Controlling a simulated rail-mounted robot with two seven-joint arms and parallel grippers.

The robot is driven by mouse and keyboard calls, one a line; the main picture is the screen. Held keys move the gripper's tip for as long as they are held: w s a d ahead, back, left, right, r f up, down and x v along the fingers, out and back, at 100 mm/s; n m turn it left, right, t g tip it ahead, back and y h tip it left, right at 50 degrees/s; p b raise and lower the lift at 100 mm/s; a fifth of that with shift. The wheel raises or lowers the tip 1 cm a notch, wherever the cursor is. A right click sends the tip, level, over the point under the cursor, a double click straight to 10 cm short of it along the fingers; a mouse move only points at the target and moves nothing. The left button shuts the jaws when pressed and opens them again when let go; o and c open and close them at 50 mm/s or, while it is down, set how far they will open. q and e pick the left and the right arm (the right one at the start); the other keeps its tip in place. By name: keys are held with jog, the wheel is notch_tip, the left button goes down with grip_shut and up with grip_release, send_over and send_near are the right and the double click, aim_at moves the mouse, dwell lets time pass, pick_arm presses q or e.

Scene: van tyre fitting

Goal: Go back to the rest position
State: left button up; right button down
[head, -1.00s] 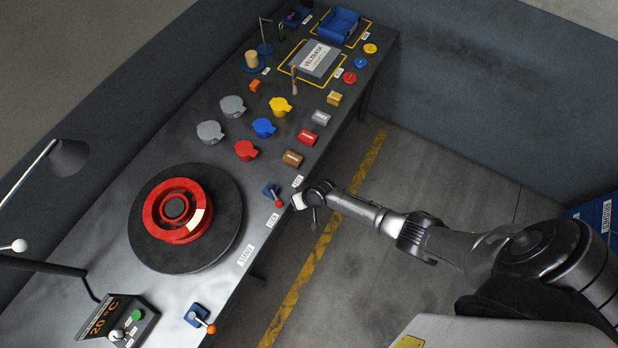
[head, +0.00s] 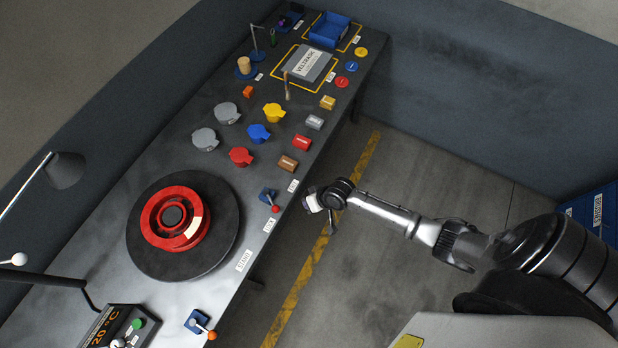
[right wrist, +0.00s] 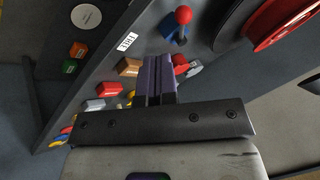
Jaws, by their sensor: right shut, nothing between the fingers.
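My right gripper (head: 312,203) hangs off the front edge of the bench, over the floor, close to the lever with the red knob (head: 268,198). In the right wrist view its purple-grey fingers (right wrist: 155,82) are together with nothing between them. The same red-knobbed lever (right wrist: 180,22) shows beyond the fingers, apart from them. The bench (head: 262,225) runs from lower left to upper middle. My left gripper is not in the head view.
A red wheel rim (head: 160,232) lies on a black turntable (head: 225,245). Coloured pots, several small blocks, a grey box (head: 322,68) and a blue tray (head: 345,32) stand farther along. A blue crate (head: 590,205) stands at right. The floor beside the bench is clear.

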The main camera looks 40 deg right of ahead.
dwell(0.6)
jog(key=s+a+r+n+h, duration=0.1)
jog(key=s+r+n+h, duration=0.15)
jog(key=r, duration=0.65)
jog(key=s+r+n+h, duration=0.2)
jog(key=s+r+n, duration=0.15)
jog(key=r, duration=0.65)
jog(key=s+a+r+m+g+p, duration=0.1)
jog(key=s+a+g+p, duration=0.1)
jog(key=s, duration=1.1)
jog(key=shift+s+a+m+y+p, duration=0.25)
jog(key=shift+s+m+y+p, duration=0.1)
jog(key=shift+s+y, duration=0.1)
jog(key=shift+r, duration=0.1)
